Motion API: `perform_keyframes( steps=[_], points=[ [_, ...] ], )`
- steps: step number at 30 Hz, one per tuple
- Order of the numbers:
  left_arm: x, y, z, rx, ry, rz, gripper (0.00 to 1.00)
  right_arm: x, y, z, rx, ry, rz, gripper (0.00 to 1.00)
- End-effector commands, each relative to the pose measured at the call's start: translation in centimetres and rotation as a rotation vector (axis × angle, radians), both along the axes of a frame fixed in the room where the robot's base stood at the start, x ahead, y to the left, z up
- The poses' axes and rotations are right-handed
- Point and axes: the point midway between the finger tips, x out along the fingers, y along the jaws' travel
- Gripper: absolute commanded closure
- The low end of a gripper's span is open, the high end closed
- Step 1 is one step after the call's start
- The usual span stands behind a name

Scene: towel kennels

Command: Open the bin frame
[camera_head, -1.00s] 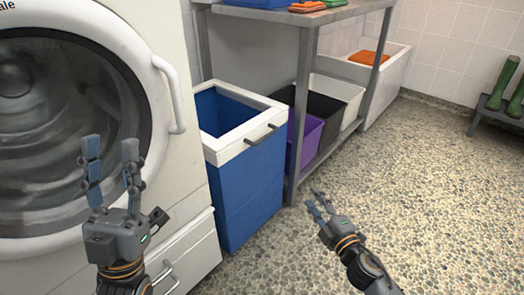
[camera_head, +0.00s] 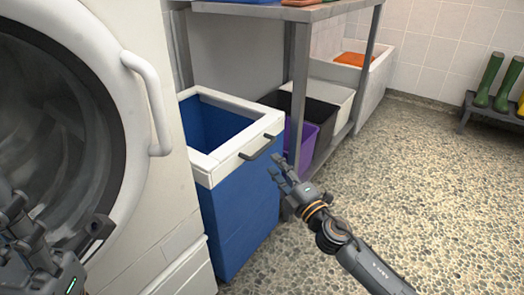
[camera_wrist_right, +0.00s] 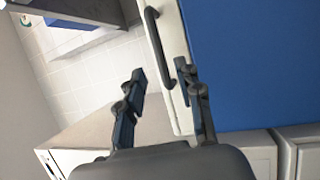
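The blue bin (camera_head: 240,215) stands beside the washer. Its white frame (camera_head: 205,165) forms a square rim around an open top, with a dark bar handle (camera_head: 258,147) on the front. The frame sits level on the bin. My right gripper (camera_head: 278,170) is open and empty, just in front of and below the handle. In the right wrist view its two fingers (camera_wrist_right: 160,75) are spread, with the lower end of the handle (camera_wrist_right: 155,45) between their tips; contact cannot be told. My left gripper (camera_head: 20,215) is at the lower left, partly cut off.
The washer (camera_head: 165,185) with its round door stands close on the left. A metal shelf (camera_head: 297,85) holds purple, black and white bins (camera_head: 308,143) just right of the blue bin. The speckled floor (camera_head: 430,190) in front is clear. Green boots (camera_head: 490,80) stand at far right.

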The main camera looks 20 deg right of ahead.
Motion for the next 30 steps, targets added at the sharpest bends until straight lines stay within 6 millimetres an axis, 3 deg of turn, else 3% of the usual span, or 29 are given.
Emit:
perform_keyframes(
  steps=[6, 12, 25, 26, 30],
  points=[
    [0.0, 0.0, 0.0, 0.002, -0.01, 0.001, 0.6, 3.9, 1.0, 0.7, 0.0, -0.002, 0.0, 0.65],
    [-0.1, -0.1, 0.1, 0.004, -0.018, 0.001, 0.6, 6.3, 1.7, 1.1, 0.0, -0.001, 0.001, 0.65],
    [-0.3, -0.1, 0.5, 0.004, -0.032, 0.001, 0.6, 7.2, 2.0, 1.2, 0.001, 0.001, 0.0, 0.65],
    [-0.3, -0.1, 0.5, 0.003, -0.031, 0.001, 0.6, 7.2, 2.0, 1.2, 0.001, 0.001, 0.0, 0.67],
    [-0.3, -0.1, 0.5, 0.001, -0.032, 0.001, 0.6, 7.2, 2.0, 1.3, 0.001, 0.001, 0.0, 0.95]
  ],
)
